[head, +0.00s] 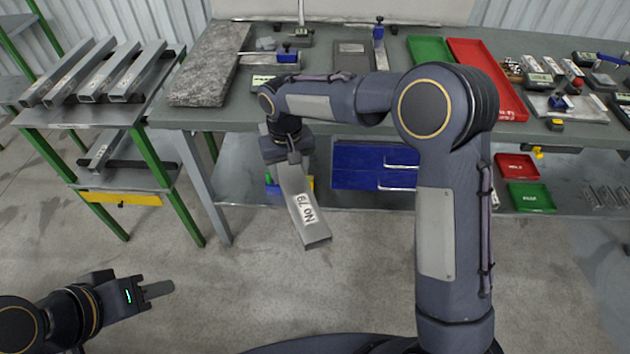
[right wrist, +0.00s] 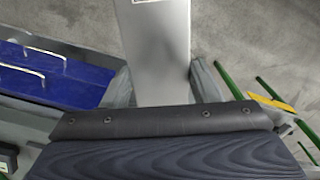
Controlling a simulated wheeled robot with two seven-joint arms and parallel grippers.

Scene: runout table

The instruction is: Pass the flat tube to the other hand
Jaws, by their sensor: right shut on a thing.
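The flat tube (head: 308,222) is a grey metal bar with a white label reading "No 79". It hangs tilted downward in front of the workbench. My right gripper (head: 285,157) is shut on its upper end. In the right wrist view the tube (right wrist: 163,60) runs away between the fingers of my right gripper (right wrist: 163,95). My left gripper (head: 158,290) is low at the bottom left, well apart from the tube, and points right. Its fingers show side-on, so its opening cannot be judged.
The workbench (head: 330,114) holds a granite plate (head: 207,65), red tray (head: 487,75), green tray (head: 430,48) and gauges. Blue drawers (head: 360,167) sit below. A green-legged rack (head: 75,117) with several grey tubes stands at left. The floor between my grippers is clear.

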